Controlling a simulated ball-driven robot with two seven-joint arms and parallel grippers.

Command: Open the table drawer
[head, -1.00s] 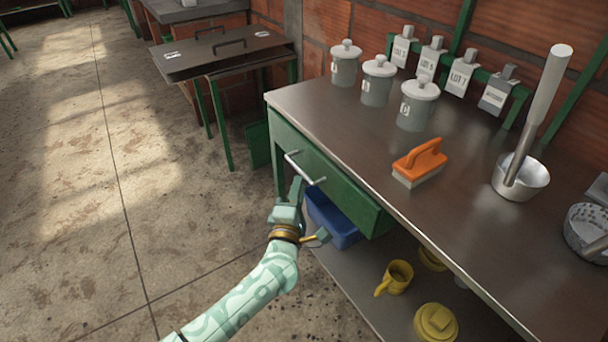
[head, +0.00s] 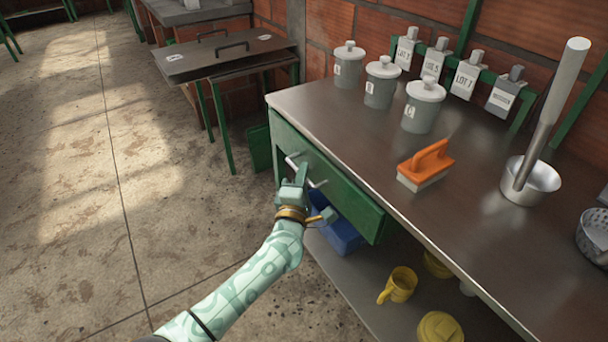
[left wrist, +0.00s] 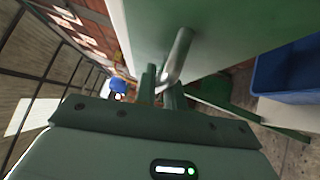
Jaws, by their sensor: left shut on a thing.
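The table (head: 430,220) has a dark metal top, and its green drawer (head: 345,197) sits under the front edge at the left end. The drawer front looks flush with the table frame. A pale bar handle (head: 317,184) runs across the front. My left gripper (head: 301,170) is at the handle and covers its middle. In the left wrist view the handle (left wrist: 180,50) passes between the fingers of my left gripper (left wrist: 160,82), which is shut on it. My right gripper is not in view.
Grey canisters (head: 423,108), an orange-handled brush (head: 426,165) and a metal pot (head: 530,182) stand on the tabletop. The floor (head: 190,200) at left is clear.

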